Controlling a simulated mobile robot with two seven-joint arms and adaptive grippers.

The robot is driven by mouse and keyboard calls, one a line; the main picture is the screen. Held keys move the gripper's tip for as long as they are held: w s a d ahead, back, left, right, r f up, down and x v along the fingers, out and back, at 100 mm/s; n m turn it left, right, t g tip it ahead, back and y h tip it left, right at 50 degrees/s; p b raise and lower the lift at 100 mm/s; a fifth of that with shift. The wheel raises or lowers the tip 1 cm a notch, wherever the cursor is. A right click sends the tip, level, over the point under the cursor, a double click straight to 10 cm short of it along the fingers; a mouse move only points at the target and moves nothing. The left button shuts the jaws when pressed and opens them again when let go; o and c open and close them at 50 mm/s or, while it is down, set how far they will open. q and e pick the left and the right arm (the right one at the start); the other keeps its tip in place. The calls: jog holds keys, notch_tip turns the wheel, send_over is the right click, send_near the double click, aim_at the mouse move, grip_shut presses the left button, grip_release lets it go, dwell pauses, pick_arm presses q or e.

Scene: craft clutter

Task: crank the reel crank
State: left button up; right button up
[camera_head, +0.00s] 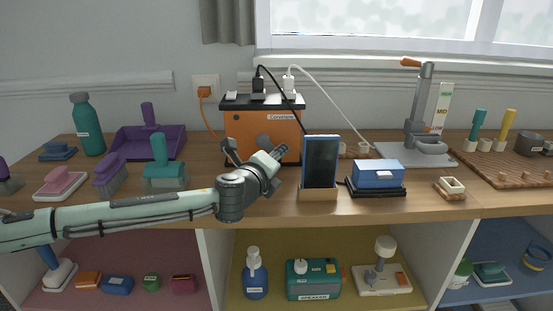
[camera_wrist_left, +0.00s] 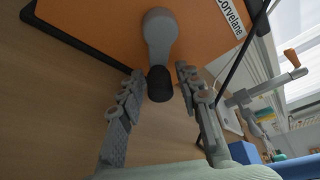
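The reel is an orange box (camera_head: 247,124) with a black top, standing at the back of the wooden counter. Its grey crank arm (camera_wrist_left: 160,35) is on the front face and ends in a black knob (camera_wrist_left: 159,84). In the wrist view the arm hangs down, with the knob at its lower end. My left gripper (camera_head: 257,152) is in front of the box. In the wrist view its two fingers (camera_wrist_left: 160,82) stand apart on either side of the knob, with small visible gaps. In the head view my gripper hides most of the crank. My right gripper is not in view.
A phone on a wooden stand (camera_head: 320,162) is close to the right of my left gripper. A blue box (camera_head: 377,175) stands beyond it. A grey lever press (camera_head: 420,130) is at the right. Brushes (camera_head: 165,175) and a purple dustpan (camera_head: 148,143) stand at the left.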

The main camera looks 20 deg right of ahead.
pick_arm(q)
grip_shut()
jog(key=shift+f, duration=0.1)
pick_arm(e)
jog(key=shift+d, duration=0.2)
pick_arm(q)
jog(key=shift+d, duration=0.1)
jog(key=shift+n, duration=0.3)
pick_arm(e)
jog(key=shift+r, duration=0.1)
pick_arm(q)
jog(key=shift+o, duration=1.8)
grip_release()
jog(key=v, duration=1.2)
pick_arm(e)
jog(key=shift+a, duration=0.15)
